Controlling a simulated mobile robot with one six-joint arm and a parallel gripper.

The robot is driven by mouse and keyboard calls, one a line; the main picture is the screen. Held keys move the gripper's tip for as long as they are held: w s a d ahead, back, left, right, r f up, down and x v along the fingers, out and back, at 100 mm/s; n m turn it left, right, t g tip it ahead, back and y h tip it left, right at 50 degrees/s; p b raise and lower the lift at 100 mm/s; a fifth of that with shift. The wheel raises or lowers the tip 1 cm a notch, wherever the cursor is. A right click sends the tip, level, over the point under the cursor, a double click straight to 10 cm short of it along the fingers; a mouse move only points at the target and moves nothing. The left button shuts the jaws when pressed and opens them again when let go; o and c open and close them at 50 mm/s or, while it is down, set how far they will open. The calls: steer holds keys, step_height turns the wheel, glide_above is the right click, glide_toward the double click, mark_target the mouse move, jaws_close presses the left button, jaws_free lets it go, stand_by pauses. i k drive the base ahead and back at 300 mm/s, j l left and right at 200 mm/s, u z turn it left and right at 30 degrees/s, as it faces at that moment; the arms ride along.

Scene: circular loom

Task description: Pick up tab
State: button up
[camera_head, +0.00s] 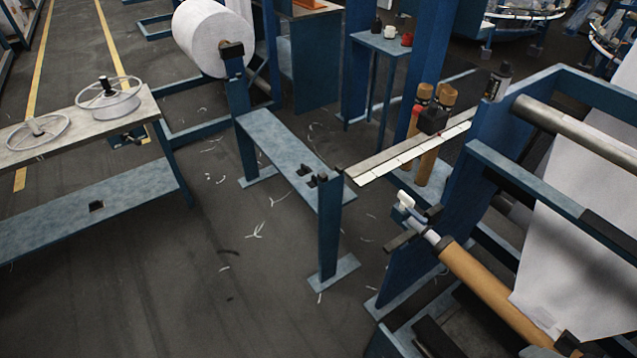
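I cannot say for sure which thing is the tab.
A blue frame (330,225) with a flat strip (410,153) stands left of the roller. White fabric (590,215) hangs at the right. A bench (75,130) with two metal wheels is at left. The dark floor (220,300) between has scattered thread scraps.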

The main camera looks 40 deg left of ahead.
mark_target(313, 182)
steer(key=u, duration=1.7)
steer(key=j+u, duration=0.1)
steer(key=j, duration=0.3)
steer(key=i+j+u, duration=0.4)
steer(key=i, duration=0.35)
steer(key=i+u, duration=0.4)
steer(key=i, duration=0.4)
steer(key=i+l+u, duration=0.1)
steer(key=l, duration=0.2)
steer(key=i+l, duration=0.1)
steer(key=l, duration=0.25)
steer(key=i+l+u, duration=0.15)
steer(key=l, duration=0.55)
steer(key=k+l, duration=0.1)
steer(key=l, duration=0.25)
